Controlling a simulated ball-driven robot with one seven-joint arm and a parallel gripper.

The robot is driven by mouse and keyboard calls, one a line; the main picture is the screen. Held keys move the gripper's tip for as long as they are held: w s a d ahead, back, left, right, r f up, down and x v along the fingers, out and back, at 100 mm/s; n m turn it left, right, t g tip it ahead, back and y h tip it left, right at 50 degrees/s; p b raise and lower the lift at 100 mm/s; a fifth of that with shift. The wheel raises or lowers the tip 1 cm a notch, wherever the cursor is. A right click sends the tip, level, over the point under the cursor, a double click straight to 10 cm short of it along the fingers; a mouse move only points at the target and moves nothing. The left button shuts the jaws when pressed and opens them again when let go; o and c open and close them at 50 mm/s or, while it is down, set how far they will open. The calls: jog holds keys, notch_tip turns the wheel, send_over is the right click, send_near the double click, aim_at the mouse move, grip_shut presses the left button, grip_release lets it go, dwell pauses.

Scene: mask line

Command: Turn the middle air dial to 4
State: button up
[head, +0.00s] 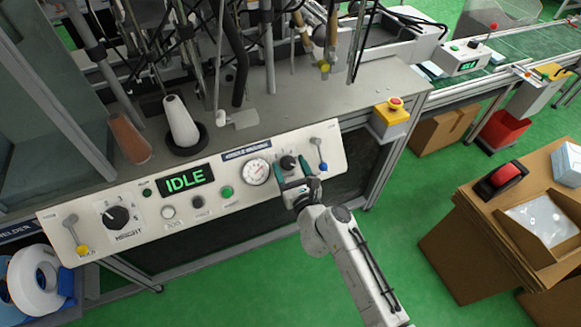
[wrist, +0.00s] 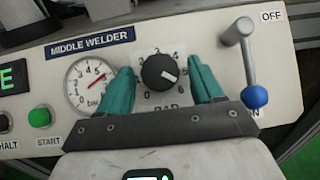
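The middle air dial is a black round knob (wrist: 159,72) on a white scale plate, under the "MIDDLE WELDER" label (wrist: 90,42). It also shows in the head view (head: 288,162). Its white mark points right and slightly down, to the right side of the scale; the number there is hard to read. The pressure gauge (wrist: 89,84) left of it has its needle toward the upper right. My gripper (wrist: 161,66), with teal fingers, is open, one finger on each side of the knob. It also shows in the head view (head: 291,171). Whether the fingers touch the knob cannot be told.
A lever with a blue ball (wrist: 254,97) hangs down just right of the right finger. A green START button (wrist: 40,117) is left of the gauge. The sloped panel also bears an IDLE display (head: 185,180) and a larger dial (head: 117,217). A yellow emergency stop (head: 391,111) stands right.

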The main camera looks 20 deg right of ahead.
jog(key=c, duration=0.9)
jog(key=shift+c, duration=0.2)
jog(key=shift+d+n+y+p, duration=0.2)
jog(key=shift+n+y+p, duration=0.8)
jog(key=shift+n, duration=0.6)
jog(key=shift+d+r+n+y+p, duration=0.15)
jog(key=shift+n+y+p, duration=0.2)
jog(key=shift+n+y, duration=0.45)
jog(key=n+g+y, duration=0.1)
jog(key=n+y, duration=0.1)
jog(key=n, duration=0.1)
jog(key=n+g+y, duration=0.1)
jog(key=n, duration=0.2)
jog(key=shift+w+d+y+p, duration=0.1)
jog(key=shift+d+y+p, duration=0.1)
jog(key=shift+y+p, duration=0.2)
jog(key=n+g+y, duration=0.1)
jog(key=n, duration=0.2)
jog(key=n+g+y, duration=0.1)
jog(key=n+g, duration=0.1)
jog(key=shift+w+d+r+n, duration=0.1)
jog(key=shift+d+n, duration=0.05)
jog(key=shift+n, duration=0.25)
jog(key=shift+w+r+n+g+y+p, duration=0.1)
jog(key=shift+n+g+y+p, duration=0.25)
jog(key=shift+n+g, duration=1.3)
jog(key=shift+n+t, duration=0.25)
jog(key=shift+n, duration=0.2)
